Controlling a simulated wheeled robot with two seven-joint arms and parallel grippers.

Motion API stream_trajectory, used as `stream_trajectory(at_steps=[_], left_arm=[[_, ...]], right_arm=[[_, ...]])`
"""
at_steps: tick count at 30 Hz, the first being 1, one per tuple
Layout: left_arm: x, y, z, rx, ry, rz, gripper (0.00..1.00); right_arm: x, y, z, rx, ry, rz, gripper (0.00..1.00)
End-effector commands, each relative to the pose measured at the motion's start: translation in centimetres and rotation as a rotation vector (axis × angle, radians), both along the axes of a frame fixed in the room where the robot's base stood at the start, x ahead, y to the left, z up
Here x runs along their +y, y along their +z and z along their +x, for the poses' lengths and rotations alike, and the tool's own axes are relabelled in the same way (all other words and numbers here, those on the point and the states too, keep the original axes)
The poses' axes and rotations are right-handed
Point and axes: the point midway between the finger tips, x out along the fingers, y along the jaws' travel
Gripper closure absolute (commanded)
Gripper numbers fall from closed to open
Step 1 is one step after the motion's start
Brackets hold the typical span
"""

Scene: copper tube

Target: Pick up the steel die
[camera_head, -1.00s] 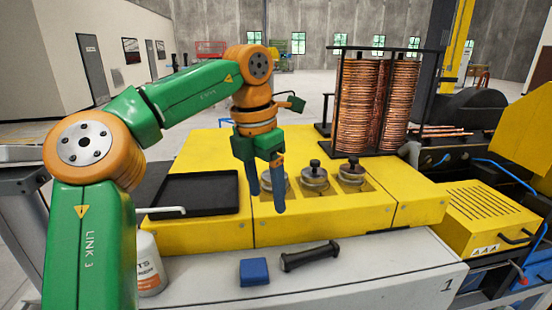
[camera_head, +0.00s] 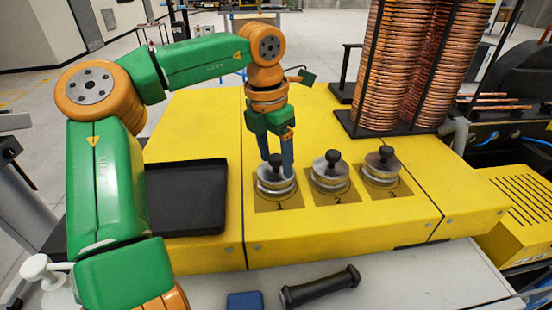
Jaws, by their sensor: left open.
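Three steel dies with black knobs sit in a row in square recesses of the yellow bench, numbered 1, 2 and 3. The first die (camera_head: 275,187) is at the left, the second die (camera_head: 331,176) in the middle and the third die (camera_head: 381,170) at the right. My left gripper (camera_head: 276,172) is open and points down at the first die. Its fingers reach to about the height of that die's knob and partly cover the die. Whether the fingers touch the die I cannot tell. My right gripper is not in view.
A black tray (camera_head: 187,222) lies on the yellow bench (camera_head: 345,226) left of the dies. A rack of copper tube coils (camera_head: 390,70) stands behind them. A black-handled tool (camera_head: 320,287) and a blue block (camera_head: 245,301) lie on the light surface in front.

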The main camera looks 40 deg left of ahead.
Motion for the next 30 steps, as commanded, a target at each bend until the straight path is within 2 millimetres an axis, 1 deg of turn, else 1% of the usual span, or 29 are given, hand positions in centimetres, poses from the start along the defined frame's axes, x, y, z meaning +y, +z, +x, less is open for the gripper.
stream_trajectory(at_steps=[3, 8, 9, 11, 12, 14, 15, 16, 30], left_arm=[[-0.01, -0.75, 0.07, -0.001, 0.000, -0.001, 0.28], [0.01, -0.78, 0.10, -0.001, 0.001, 0.000, 0.28], [0.01, -0.78, 0.10, -0.001, 0.000, 0.000, 0.40], [0.02, -0.77, 0.10, -0.001, 0.000, 0.000, 0.56], [0.02, -0.77, 0.10, -0.001, 0.000, 0.000, 0.67], [0.02, -0.76, 0.10, -0.001, 0.000, 0.001, 0.83], [0.02, -0.75, 0.10, -0.001, 0.000, 0.001, 0.94], [0.02, -0.74, 0.10, -0.001, 0.000, 0.001, 1.00], [0.02, -0.69, 0.12, -0.002, 0.001, 0.001, 1.00]], right_arm=[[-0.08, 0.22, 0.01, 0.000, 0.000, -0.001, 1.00], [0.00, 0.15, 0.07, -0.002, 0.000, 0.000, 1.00], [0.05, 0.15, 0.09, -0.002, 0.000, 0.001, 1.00], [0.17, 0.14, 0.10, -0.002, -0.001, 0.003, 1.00], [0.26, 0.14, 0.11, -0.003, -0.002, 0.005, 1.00], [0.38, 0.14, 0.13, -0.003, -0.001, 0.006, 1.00], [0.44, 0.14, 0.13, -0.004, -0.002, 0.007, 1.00], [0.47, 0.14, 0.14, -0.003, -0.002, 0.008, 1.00], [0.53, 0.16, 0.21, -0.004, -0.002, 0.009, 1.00]])
